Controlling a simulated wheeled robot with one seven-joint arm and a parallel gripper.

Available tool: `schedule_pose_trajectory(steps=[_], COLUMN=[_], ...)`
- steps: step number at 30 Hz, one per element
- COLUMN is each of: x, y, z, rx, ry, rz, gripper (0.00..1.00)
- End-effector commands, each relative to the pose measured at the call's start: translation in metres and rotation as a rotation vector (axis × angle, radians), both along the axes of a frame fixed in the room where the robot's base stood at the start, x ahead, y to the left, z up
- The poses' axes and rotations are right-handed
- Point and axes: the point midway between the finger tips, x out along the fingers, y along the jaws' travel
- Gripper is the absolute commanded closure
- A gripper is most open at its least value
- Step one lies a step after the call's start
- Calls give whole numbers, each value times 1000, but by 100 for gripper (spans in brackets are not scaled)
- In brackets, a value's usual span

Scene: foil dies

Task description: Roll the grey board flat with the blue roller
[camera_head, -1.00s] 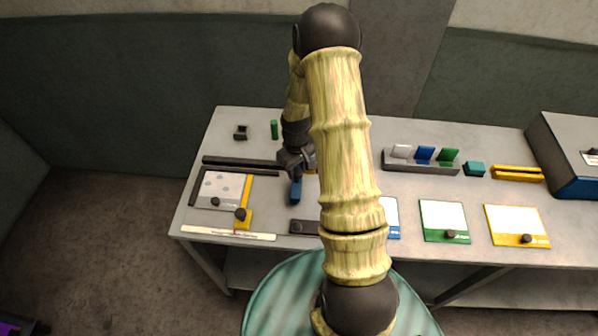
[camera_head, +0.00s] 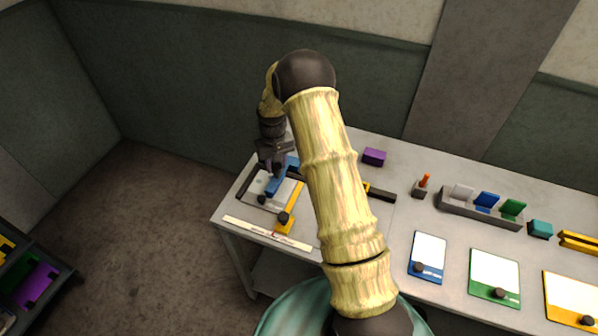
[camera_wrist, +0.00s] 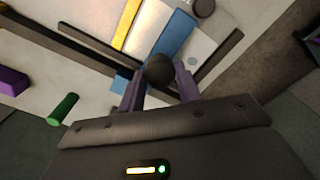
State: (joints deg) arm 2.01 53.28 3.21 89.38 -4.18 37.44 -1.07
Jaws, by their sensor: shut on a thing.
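The blue roller (camera_head: 279,182) is a long blue bar with a black knob (camera_wrist: 160,68). My gripper (camera_head: 274,166) is shut on this knob, with its purple fingers on either side of it in the wrist view (camera_wrist: 160,82). The roller lies across the grey board (camera_head: 258,187), which has a dark frame and a yellow bar (camera_head: 294,205) with a black knob at its right side. Pale round spots show on the board in the wrist view (camera_wrist: 198,48). I cannot tell whether the roller presses on it. The roller and gripper hide part of the board.
A dark rail (camera_head: 380,194) lies right of the board, and a purple block (camera_head: 374,157) is behind it. A labelled strip (camera_head: 266,233) runs along the front edge. Blue-, green- and yellow-edged boards and a rack (camera_head: 480,212) of coloured plates stand further right.

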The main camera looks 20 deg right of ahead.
Motion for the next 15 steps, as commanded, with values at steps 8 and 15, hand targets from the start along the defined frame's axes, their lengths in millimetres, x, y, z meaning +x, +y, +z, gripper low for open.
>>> schedule_pose_trajectory(steps=[8,15], x=[26,31], y=[38,40], z=[-1,0], rx=[1,2], ry=[0,3], rz=[4,-7], gripper=[100,100])
